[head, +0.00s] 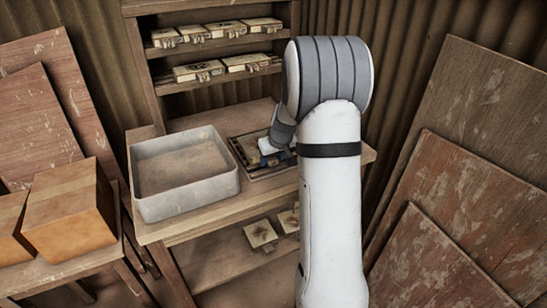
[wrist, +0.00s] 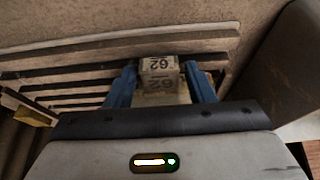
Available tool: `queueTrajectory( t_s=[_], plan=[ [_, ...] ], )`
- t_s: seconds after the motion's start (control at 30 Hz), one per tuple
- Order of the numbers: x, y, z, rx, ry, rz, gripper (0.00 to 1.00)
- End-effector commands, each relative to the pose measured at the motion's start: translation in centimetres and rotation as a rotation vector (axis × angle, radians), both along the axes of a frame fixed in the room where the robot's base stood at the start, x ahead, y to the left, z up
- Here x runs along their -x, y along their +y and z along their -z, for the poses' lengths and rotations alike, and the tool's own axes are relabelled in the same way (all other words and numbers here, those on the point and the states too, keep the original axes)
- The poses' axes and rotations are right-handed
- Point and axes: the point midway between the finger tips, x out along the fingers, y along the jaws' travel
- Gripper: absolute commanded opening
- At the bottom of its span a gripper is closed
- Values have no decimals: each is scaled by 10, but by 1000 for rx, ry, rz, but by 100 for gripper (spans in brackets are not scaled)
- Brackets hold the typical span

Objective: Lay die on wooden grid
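The die (wrist: 158,66), a pale worn block marked "62", sits between the blue fingers of my gripper (wrist: 161,72) in the wrist view. The fingers press on both its sides. The wooden grid (wrist: 75,72), a row of dark slats, lies behind and below the die; I cannot tell whether the die touches it. In the head view the grid (head: 237,151) lies on the workbench, and my gripper (head: 268,157) is low over it. My arm hides the grid's right part, and the die is too small to make out there.
A grey basin (head: 185,194) with brown contents stands left of the grid on the workbench (head: 205,228). Shelves (head: 220,46) with several pale dies stand behind. More pale blocks (head: 260,234) lie on the lower shelf. Cardboard boxes (head: 70,210) are at left; boards (head: 480,200) lean at right.

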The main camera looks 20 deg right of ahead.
Motion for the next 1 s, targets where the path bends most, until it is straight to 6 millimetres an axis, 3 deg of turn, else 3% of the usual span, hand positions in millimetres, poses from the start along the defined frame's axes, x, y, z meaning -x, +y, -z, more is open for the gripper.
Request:
queueTrajectory(
  t_s=[0.1,0.43,1.0],
  plan=[
    [0,0,0,0,0,0,58],
    [1,0,-6,0,-2,-1,58],
    [43,0,-102,0,-3,-1,58]
  ],
)
